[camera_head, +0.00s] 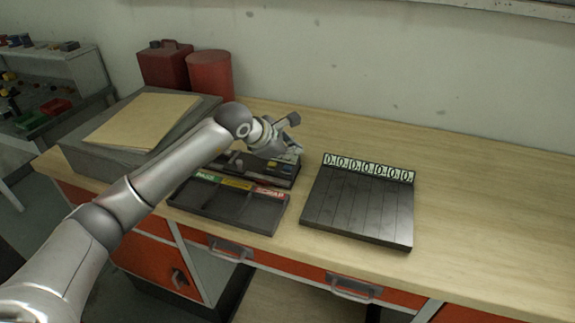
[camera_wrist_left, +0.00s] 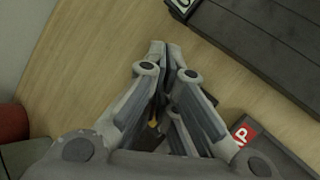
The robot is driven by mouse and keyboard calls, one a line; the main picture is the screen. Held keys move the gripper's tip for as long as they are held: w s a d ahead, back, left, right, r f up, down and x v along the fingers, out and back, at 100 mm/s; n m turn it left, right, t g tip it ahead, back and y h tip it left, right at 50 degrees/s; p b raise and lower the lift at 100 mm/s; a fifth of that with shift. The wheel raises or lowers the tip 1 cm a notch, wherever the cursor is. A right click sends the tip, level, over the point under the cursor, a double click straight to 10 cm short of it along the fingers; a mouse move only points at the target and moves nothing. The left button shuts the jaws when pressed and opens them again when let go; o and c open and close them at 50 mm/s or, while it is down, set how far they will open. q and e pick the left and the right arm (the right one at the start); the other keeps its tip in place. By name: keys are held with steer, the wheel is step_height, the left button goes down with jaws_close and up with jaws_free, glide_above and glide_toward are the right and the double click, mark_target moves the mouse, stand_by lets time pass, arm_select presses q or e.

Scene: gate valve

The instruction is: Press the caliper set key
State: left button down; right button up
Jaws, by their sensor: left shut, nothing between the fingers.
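My left gripper (camera_head: 296,149) is over the back of the bench. Its fingers are shut with nothing between them, and it also shows shut in the left wrist view (camera_wrist_left: 168,48). Below and behind it is a dark open case (camera_head: 284,181) with small items in it, partly hidden by my arm and gripper. I cannot make out the caliper or its set key for certain. In the left wrist view a small yellow spot and dark parts show between the finger links, too covered to name. I cannot tell whether the fingertips touch anything. My right gripper is not in view.
A compartment tray (camera_head: 268,217) with green, yellow and red labels lies in front of the case. A dark slatted board (camera_head: 357,208) with round-marked tags lies to the right. A grey box (camera_head: 95,160), red can (camera_head: 165,66) and red cylinder (camera_head: 211,75) stand left. The right bench is clear.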

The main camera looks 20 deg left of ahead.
mark_target(290, 169)
arm_select(q)
steer(key=shift+r+p, duration=0.55)
steer(key=shift+r, duration=1.15)
steer(key=shift+f, duration=0.1)
